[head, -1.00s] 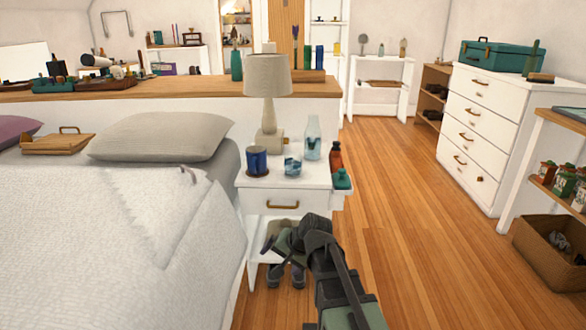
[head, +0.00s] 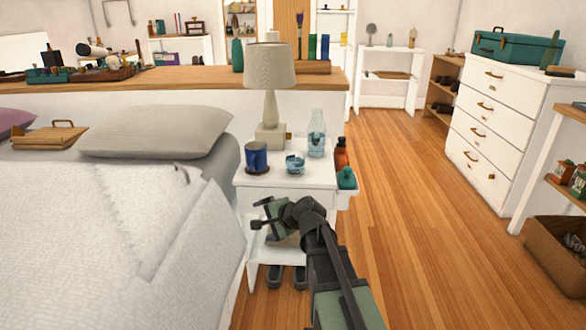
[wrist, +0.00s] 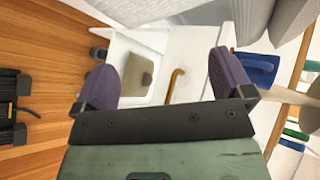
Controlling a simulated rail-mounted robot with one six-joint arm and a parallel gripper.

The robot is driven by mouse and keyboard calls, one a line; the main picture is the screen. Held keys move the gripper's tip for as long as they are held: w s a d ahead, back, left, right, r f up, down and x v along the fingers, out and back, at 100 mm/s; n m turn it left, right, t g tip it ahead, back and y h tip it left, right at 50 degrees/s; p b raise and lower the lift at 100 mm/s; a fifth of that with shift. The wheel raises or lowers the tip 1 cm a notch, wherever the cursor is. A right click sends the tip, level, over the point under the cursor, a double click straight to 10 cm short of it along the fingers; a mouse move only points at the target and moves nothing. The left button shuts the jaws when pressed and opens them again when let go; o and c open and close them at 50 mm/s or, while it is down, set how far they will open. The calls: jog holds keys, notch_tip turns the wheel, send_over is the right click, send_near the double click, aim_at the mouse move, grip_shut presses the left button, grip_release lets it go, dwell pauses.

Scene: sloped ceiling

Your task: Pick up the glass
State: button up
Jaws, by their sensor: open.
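The glass (head: 295,163) is a short, clear, bluish tumbler. It stands upright on the white nightstand (head: 310,178), right of a blue mug (head: 257,160) and in front of a clear bottle (head: 317,133). My gripper (head: 263,222) is in front of the nightstand, lower than its top and apart from the glass. In the wrist view my gripper (wrist: 166,78) is open, with its purple fingers wide apart and nothing held between them. The nightstand's front and brass handle (wrist: 174,84) show between and beyond the fingers. I cannot make out the glass in the wrist view.
A lamp (head: 270,80) stands behind the glass. An orange-brown bottle (head: 341,154) and a teal bottle (head: 346,178) stand at the nightstand's right side. The bed (head: 100,215) borders it on the left. The wooden floor (head: 410,220) to the right is clear.

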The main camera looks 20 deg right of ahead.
jog(key=w+d+r+m+t+h, duration=0.3)
jog(key=w+d+r+m+t, duration=0.35)
jog(key=d+m, duration=0.4)
jog(key=m+t+h, duration=0.1)
jog(key=m+h, duration=0.4)
jog(key=m, duration=0.9)
send_near(293, 151)
jog(key=shift+n, duration=0.25)
jog(key=w, duration=0.7)
jog(key=shift+d, duration=0.4)
jog(key=shift+s, duration=0.1)
jog(key=c, duration=1.1)
jog(key=shift+r, duration=0.1)
